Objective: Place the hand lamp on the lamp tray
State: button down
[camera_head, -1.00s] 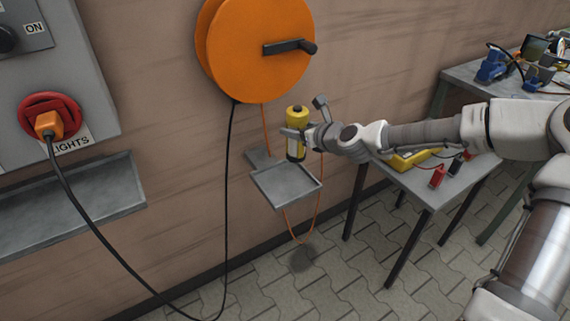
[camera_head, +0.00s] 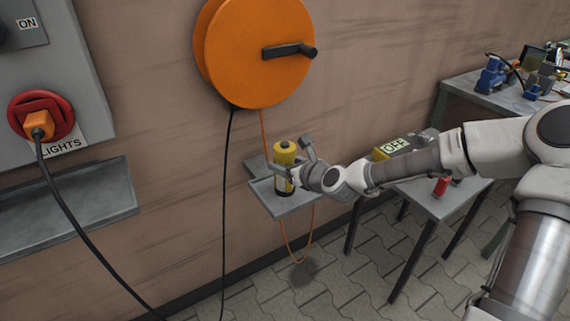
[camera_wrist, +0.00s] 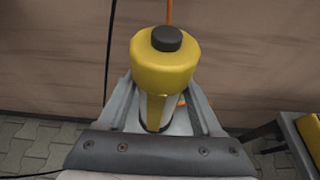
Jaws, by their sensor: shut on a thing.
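The hand lamp (camera_head: 285,158) is yellow with a dark top button and a dark base, and it stands upright in the head view. My gripper (camera_head: 284,173) is shut around its middle. The lamp tray (camera_head: 297,206) is a small grey shelf on the wall, directly below the lamp. The lamp's base is over the tray and looks at or very near its surface; I cannot tell if they touch. In the wrist view the lamp (camera_wrist: 164,70) sits between my two fingers (camera_wrist: 160,108), its lower part partly hidden.
An orange cable reel (camera_head: 255,50) hangs on the wall above the tray, with an orange cable looping below. A black cable (camera_head: 227,200) hangs left of the tray. A grey table (camera_head: 440,205) with a yellow meter (camera_head: 395,146) stands to the right.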

jog(key=shift+c, duration=0.2)
grip_release()
jog(key=shift+r, duration=0.15)
jog(key=p+v, duration=0.4)
jog(key=v, duration=0.8)
jog(key=shift+p, duration=0.3)
